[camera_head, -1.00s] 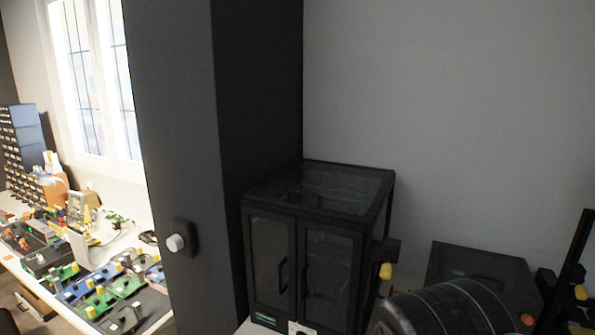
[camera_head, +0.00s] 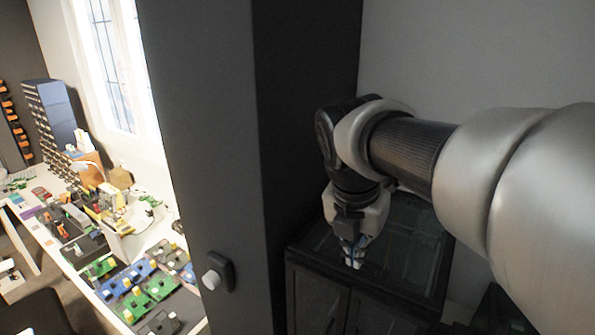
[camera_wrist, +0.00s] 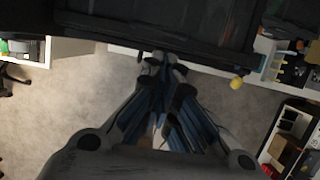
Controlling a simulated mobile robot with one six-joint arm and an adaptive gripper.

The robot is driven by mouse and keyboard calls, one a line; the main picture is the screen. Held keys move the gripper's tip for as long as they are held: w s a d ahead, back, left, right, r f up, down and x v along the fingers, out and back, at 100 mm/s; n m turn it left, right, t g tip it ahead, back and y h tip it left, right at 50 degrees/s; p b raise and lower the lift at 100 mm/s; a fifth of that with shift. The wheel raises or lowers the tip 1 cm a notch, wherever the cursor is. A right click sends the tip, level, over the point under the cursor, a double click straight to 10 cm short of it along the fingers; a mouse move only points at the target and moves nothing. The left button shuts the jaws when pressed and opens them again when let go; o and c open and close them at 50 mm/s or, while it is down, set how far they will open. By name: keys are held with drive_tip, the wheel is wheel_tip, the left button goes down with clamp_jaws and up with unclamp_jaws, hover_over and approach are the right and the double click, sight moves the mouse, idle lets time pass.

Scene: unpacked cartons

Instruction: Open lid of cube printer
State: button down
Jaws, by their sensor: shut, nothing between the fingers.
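The cube printer (camera_head: 320,290) is a black box with dark glazed front doors and a flat, see-through lid (camera_head: 408,235) on top. The lid lies flat. My gripper (camera_head: 353,262) points down over the front part of the lid, its fingertips near the top front edge. I cannot tell whether they touch. The gripper is shut and empty. My arm hides the back left of the lid. In the wrist view my fingertips (camera_wrist: 160,58) are close together, just below the printer's dark front (camera_wrist: 175,22).
A tall dark pillar (camera_head: 250,130) stands left of the printer, with a round light knob (camera_head: 212,279) on it. A white workbench (camera_head: 150,232) with several boards is further left. A yellow knob (camera_wrist: 237,83) sits right of the printer. Grey floor (camera_wrist: 60,95) is clear in front.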

drive_tip(key=b+x, duration=0.1)
drive_tip(key=x, duration=0.7)
drive_tip(key=shift+f, duration=0.15)
